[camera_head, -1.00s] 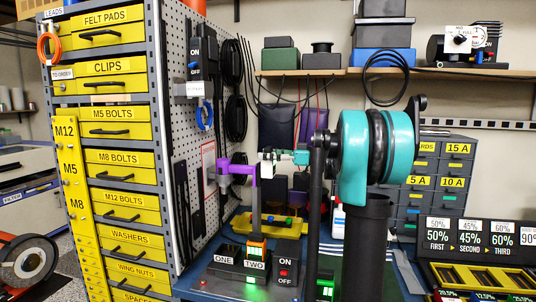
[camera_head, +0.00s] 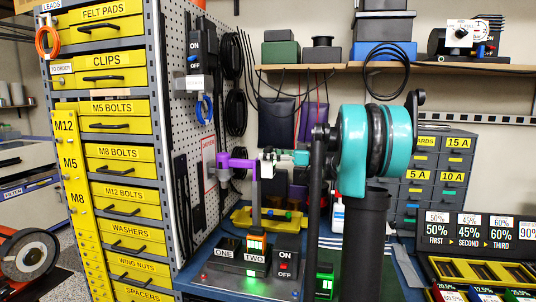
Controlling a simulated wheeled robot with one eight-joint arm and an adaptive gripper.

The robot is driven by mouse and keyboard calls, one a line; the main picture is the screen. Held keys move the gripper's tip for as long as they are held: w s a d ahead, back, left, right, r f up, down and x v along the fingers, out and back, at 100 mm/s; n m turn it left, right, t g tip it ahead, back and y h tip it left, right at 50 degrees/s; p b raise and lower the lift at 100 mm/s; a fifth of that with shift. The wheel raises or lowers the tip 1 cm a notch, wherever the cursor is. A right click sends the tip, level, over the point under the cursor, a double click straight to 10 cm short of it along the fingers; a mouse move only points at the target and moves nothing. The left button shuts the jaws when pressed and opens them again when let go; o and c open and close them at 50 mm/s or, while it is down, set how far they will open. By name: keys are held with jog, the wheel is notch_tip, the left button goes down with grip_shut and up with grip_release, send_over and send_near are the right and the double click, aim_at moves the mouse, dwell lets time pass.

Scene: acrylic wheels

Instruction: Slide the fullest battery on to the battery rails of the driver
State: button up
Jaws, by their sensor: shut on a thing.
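My gripper (camera_head: 255,228) hangs down from the purple wrist of my teal and black arm, at the middle left. Its grey end is small in view and shut on what looks like a battery (camera_head: 256,241) with an orange and white face. This battery is upright at the bay marked TWO; whether it is seated or just above cannot be told. The bay marked ONE (camera_head: 227,247) is beside it to the left. A green-lit block (camera_head: 324,284), possibly another battery, stands to the right. I cannot pick out the driver or its rails.
A black unit with an ON/OFF switch (camera_head: 286,264) stands right of TWO. A yellow tray (camera_head: 240,217) lies behind. A pegboard (camera_head: 178,90) and yellow drawers (camera_head: 125,156) close the left. A percentage display (camera_head: 468,232) stands above a box at right.

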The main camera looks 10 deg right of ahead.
jog(key=shift+f, duration=0.15)
jog(key=o, duration=1.7)
jog(key=v, duration=1.2)
jog(key=shift+s, duration=0.15)
